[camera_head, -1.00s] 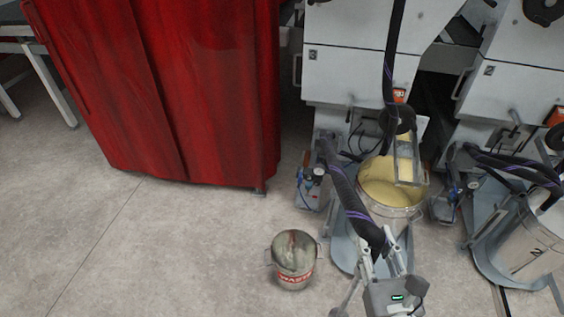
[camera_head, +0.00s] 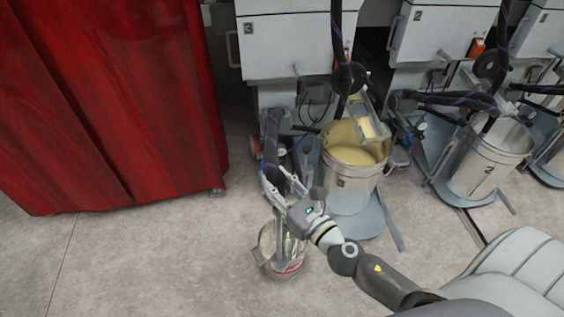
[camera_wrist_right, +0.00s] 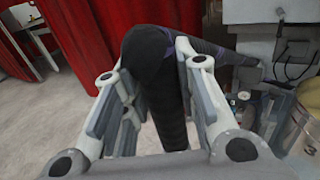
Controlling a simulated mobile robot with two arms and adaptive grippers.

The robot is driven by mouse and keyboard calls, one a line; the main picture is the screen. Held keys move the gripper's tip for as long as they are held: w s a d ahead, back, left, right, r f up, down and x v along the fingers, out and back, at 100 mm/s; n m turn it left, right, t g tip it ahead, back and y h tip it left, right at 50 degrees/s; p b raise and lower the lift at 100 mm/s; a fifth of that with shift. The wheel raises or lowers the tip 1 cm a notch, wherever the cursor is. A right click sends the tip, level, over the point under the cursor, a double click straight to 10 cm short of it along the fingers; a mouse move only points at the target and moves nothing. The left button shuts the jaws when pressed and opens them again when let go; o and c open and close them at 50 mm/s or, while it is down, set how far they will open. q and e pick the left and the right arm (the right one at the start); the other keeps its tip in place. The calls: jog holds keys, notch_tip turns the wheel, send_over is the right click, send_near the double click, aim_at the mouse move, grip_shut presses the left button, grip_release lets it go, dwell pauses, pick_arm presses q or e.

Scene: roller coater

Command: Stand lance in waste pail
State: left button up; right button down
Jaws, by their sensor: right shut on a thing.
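The waste pail (camera_head: 270,262), a small metal bucket with a red label, stands on the floor in front of the hopper machine. My right gripper (camera_head: 276,190) is above the pail, shut on the lance. The lance's black hose (camera_head: 271,150) rises from the grip, and a grey length of the lance (camera_head: 279,224) points down over the pail's mouth. I cannot tell how deep it reaches or whether it touches the pail. In the right wrist view, the black hose (camera_wrist_right: 165,85) runs between the fingers (camera_wrist_right: 152,68). My left gripper is out of view.
A steel drum of yellow powder (camera_head: 350,186) stands just right of the pail on a grey base (camera_head: 372,222). A red curtain (camera_head: 110,110) hangs at the left. Another drum (camera_head: 485,165) stands further right. The floor left of the pail is clear.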

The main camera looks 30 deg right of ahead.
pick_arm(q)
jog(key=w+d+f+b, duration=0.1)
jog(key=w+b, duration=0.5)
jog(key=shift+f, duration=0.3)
pick_arm(e)
jog(key=w+d+f, duration=0.2)
jog(key=w+d, duration=0.1)
jog(key=w, duration=0.3)
jog(key=w+d+f+n+y, duration=0.1)
jog(key=w+d+f, duration=0.1)
jog(key=w+d, duration=0.2)
jog(key=shift+w+d+f+y, duration=0.2)
jog(key=shift+w+d+y, duration=0.1)
jog(key=shift+w, duration=0.95)
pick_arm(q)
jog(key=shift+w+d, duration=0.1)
pick_arm(e)
jog(key=shift+a, duration=0.1)
